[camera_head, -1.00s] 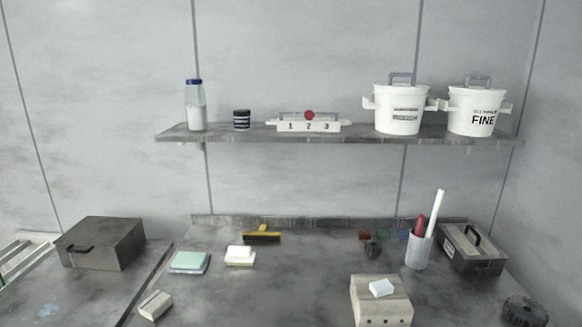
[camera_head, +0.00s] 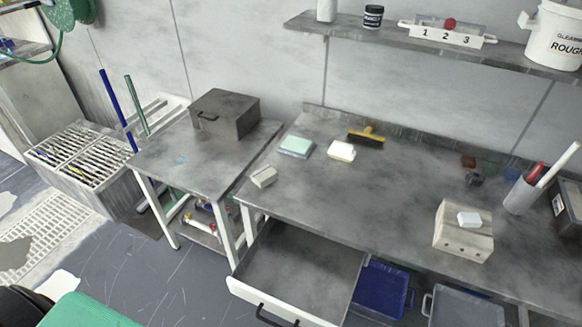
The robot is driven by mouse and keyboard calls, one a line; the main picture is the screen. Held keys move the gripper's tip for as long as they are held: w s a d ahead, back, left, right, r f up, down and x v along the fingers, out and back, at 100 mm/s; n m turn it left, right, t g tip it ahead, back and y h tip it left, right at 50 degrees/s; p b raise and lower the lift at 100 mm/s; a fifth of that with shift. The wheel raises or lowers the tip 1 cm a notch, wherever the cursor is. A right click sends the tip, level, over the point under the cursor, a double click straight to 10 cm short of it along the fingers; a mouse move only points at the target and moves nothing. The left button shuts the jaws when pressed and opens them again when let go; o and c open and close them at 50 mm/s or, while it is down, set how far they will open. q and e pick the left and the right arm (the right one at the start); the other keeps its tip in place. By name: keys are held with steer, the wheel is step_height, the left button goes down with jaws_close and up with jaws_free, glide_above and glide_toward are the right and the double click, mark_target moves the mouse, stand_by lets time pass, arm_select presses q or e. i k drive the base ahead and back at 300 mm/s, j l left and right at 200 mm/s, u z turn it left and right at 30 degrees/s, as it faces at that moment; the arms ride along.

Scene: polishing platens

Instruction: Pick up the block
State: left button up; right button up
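Several block-like things lie on the grey workbench (camera_head: 400,185), and I cannot tell which one the task names. A large beige block (camera_head: 462,242) with holes in its front face stands at the right, with a small white block (camera_head: 468,219) on top of it. A small pale block (camera_head: 264,177) lies near the bench's left edge. A white block (camera_head: 341,151) lies towards the back, beside a pale green pad on a tray (camera_head: 296,146). Neither of my grippers is in view.
An open, empty-looking drawer (camera_head: 305,270) juts out below the bench's front left. Blue (camera_head: 380,290) and grey (camera_head: 460,306) bins stand underneath. A brush (camera_head: 368,137), a cup of sticks (camera_head: 520,196) and a dark metal box (camera_head: 225,112) stand around. The bench's middle is clear.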

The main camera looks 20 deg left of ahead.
mark_target(466, 219)
steer(key=k+l+u, duration=0.1)
steer(key=u, duration=0.75)
steer(key=k+j+z, duration=0.1)
steer(key=z, duration=0.3)
steer(key=k+z, duration=0.15)
steer(key=z, duration=0.3)
steer(key=i+z, duration=0.15)
steer(key=z, duration=0.45)
